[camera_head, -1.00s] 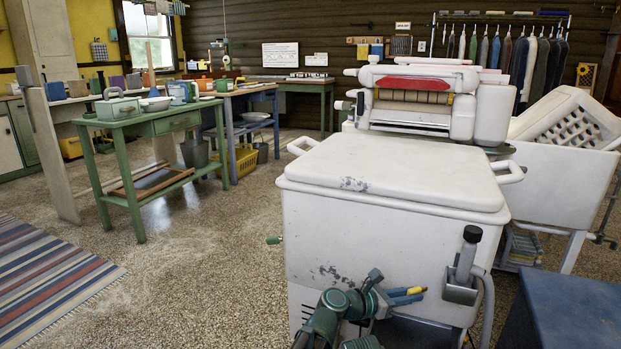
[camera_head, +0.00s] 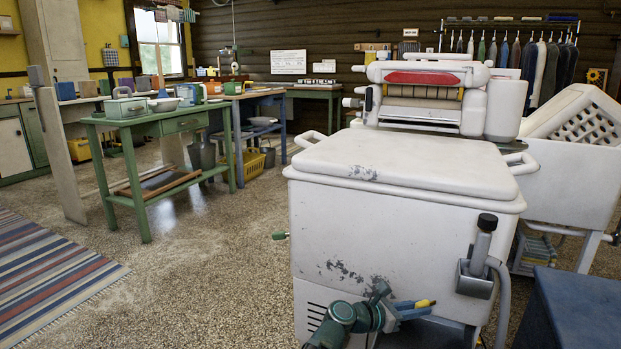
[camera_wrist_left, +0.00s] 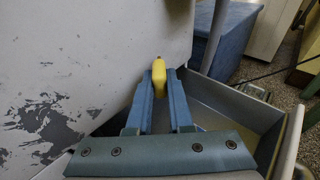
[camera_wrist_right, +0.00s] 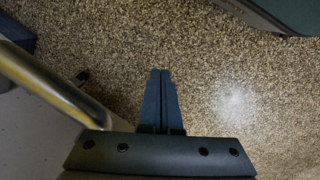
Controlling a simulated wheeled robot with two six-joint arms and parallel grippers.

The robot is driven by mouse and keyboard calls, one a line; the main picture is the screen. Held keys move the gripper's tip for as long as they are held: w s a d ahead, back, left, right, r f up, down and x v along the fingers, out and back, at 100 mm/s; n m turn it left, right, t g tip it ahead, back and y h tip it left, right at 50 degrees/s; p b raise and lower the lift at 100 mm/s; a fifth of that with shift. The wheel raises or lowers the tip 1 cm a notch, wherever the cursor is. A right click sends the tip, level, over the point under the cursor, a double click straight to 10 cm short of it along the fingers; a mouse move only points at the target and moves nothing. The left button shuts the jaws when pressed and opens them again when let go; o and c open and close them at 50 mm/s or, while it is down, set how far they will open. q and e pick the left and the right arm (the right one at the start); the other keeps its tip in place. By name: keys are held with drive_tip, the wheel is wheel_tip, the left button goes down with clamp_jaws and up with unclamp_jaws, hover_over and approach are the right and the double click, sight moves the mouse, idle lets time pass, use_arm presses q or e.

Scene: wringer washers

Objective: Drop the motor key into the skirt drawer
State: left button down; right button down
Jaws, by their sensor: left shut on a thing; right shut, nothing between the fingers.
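My left gripper (camera_head: 420,306) is shut on the yellow motor key (camera_head: 427,303), low in front of the white washer (camera_head: 395,230). In the left wrist view the key's yellow end (camera_wrist_left: 158,72) sticks up between the blue fingertips; the rest of it is hidden. The open grey skirt drawer (camera_wrist_left: 232,95) lies beneath and to the right of the fingers there, beside the washer's chipped wall. The key is held apart from the drawer floor. My right gripper (camera_wrist_right: 160,75) is shut and empty over the speckled floor, and is out of the head view.
A grey holder with a black-capped handle (camera_head: 485,225) and a hose is on the washer's front right. A blue block (camera_head: 575,310) stands at the lower right. A green table (camera_head: 155,125) and a striped rug (camera_head: 50,270) are at the left, with clear floor between.

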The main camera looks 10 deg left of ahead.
use_arm(q)
drive_tip(key=c, duration=0.7)
unclamp_jaws()
drive_tip(key=shift+c, duration=0.2)
drive_tip(key=p+v, duration=0.3)
drive_tip(key=v, duration=1.1)
